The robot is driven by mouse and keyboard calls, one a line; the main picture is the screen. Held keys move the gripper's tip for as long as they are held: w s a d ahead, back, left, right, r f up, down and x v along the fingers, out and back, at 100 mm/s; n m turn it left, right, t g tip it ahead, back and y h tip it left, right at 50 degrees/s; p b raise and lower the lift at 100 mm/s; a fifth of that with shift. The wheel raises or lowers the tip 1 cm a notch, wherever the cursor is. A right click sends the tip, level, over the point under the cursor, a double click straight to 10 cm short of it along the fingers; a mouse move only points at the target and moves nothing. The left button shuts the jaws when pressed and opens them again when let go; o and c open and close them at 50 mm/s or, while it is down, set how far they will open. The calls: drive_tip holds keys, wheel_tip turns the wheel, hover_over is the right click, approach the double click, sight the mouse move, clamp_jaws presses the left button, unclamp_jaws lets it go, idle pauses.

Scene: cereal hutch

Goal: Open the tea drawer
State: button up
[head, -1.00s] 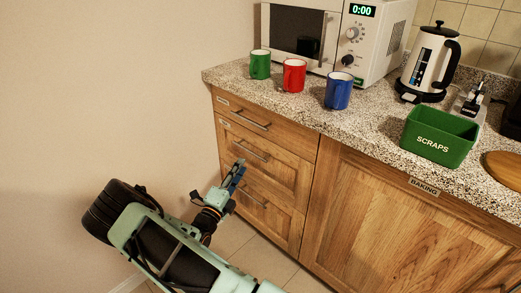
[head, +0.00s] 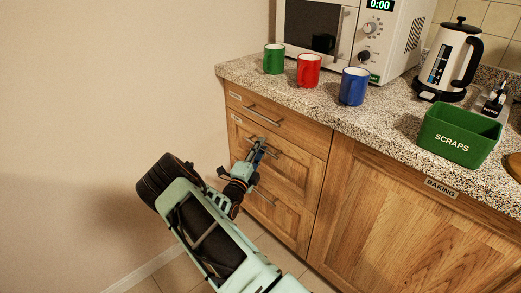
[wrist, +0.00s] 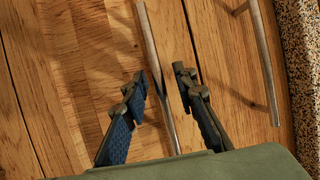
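A wooden cabinet has a stack of three drawers with metal bar handles on its left. The top drawer (head: 290,124) and the middle drawer (head: 300,176) are shut, and each has a small label too small to read, so I cannot tell which is the tea drawer. My gripper (head: 260,148) is at the middle drawer's handle (head: 274,156). In the wrist view my gripper (wrist: 160,85) is open, with that handle (wrist: 153,50) running between its two fingers. Neither finger clearly touches the bar. The top drawer's handle (wrist: 264,60) is to the right there.
The speckled counter (head: 390,115) overhangs the drawers. It holds green (head: 274,60), red (head: 308,70) and blue (head: 353,87) mugs, a microwave (head: 375,40), a kettle (head: 445,62) and a green scraps bin (head: 455,140). A bare wall (head: 120,90) is at the left.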

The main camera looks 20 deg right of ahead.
drive_tip(key=shift+c, duration=0.4)
clamp_jaws()
drive_tip(key=s+a, duration=0.4)
drive_tip(key=a, duration=0.7)
drive_tip(key=s+a+p, duration=0.1)
drive_tip(key=s+a, duration=0.3)
drive_tip(key=a, duration=0.6)
drive_tip(key=s+a+p, duration=0.1)
drive_tip(key=s+a, duration=0.3)
drive_tip(key=a, duration=0.7)
drive_tip(key=shift+a, duration=0.3)
drive_tip(key=shift+o, duration=0.4)
unclamp_jaws()
drive_tip(key=shift+a, duration=0.1)
drive_tip(key=v, duration=1.2)
